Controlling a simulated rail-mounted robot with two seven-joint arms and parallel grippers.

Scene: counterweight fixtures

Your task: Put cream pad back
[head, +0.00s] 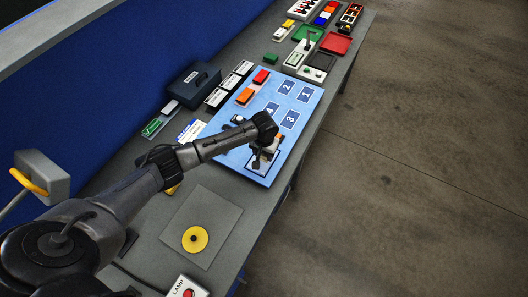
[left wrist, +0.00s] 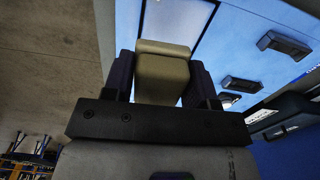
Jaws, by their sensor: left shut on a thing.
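My left gripper (head: 262,156) is over the lower right part of the blue board (head: 225,158) in the head view. In the left wrist view its two dark fingers (left wrist: 163,92) are shut on a cream pad (left wrist: 161,70), one on each side of it. I cannot tell whether the pad touches the board. In the head view the arm and gripper largely hide the pad. My right gripper is not in view.
The board has numbered dark panels, such as panel 1 (head: 305,94) and panel 3 (head: 290,119). Red (head: 261,76) and orange (head: 244,96) blocks lie at its upper left. A grey plate with a yellow disc (head: 195,239) is nearer me. The floor at right is clear.

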